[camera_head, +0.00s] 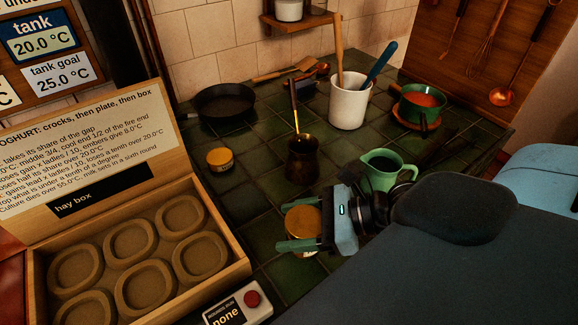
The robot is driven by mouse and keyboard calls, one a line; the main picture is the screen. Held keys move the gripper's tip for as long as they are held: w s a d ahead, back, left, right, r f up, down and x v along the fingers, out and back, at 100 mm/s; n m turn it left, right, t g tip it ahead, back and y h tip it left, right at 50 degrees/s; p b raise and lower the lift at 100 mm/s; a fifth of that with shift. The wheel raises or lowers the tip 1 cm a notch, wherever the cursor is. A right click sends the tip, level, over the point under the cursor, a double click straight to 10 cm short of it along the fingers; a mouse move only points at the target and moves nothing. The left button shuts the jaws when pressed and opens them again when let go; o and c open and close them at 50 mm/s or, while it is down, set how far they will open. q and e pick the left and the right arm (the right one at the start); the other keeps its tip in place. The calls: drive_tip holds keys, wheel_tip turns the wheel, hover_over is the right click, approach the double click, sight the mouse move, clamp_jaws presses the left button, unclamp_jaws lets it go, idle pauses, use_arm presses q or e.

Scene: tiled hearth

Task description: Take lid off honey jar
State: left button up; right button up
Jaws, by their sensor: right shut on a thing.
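My left gripper is not in view.
A green jug (382,172) stands close behind my right gripper, and a dark copper pot (302,160) stands behind the jar. The hay box (240,271) and a red-button device (240,304) border the lower left.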

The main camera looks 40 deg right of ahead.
drive_tip(key=shift+s+r+p, duration=0.2)
drive_tip(key=shift+s+p, duration=0.1)
drive_tip(key=shift+s, duration=0.75)
drive_tip(key=shift+f, duration=0.1)
drive_tip(key=o, duration=0.6)
drive_tip(key=c, duration=0.7)
